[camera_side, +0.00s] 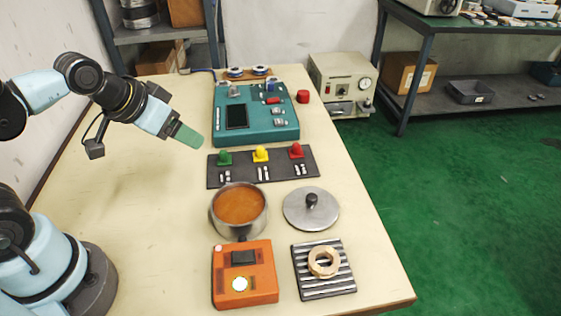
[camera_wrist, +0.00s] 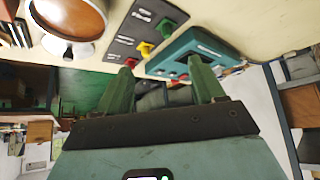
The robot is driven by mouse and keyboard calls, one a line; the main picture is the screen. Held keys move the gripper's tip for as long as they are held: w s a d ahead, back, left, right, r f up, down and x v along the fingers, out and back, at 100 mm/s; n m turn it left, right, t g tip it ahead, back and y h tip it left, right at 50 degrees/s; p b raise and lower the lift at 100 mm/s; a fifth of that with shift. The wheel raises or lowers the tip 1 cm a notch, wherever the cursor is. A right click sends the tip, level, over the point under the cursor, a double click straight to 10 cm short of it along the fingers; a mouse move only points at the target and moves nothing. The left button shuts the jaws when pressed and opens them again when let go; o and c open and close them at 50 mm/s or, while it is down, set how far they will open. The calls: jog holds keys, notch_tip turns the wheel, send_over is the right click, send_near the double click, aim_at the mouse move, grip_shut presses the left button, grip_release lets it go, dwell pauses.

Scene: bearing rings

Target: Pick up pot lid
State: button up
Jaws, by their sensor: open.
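The pot lid (camera_side: 311,209) is a round grey metal disc with a dark knob, lying flat on the table just right of the pot. In the wrist view the lid (camera_wrist: 67,48) shows at upper left, below the pot. The pot (camera_side: 240,233) is metal, uncovered, with orange-brown contents. My gripper (camera_side: 189,137) is open and empty, in the air up and left of the pot and lid, well apart from both. Its two green fingers stand apart in the wrist view (camera_wrist: 162,84), with nothing between them.
A panel with green, yellow and red buttons (camera_side: 262,177) lies behind the pot, with a teal device (camera_side: 281,127) beyond. An orange device (camera_side: 244,284) sits in front. A striped rack (camera_side: 312,292) holds a tan ring (camera_side: 323,262). The table's left side is clear.

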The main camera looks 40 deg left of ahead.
jog(key=shift+c, duration=1)
jog(key=g, duration=0.5)
send_over(312, 196)
jog(key=s, duration=0.2)
jog(key=f, duration=0.4)
jog(key=w+f, duration=0.1)
jog(key=f, duration=0.6)
jog(key=shift+w+f, duration=0.4)
grip_shut()
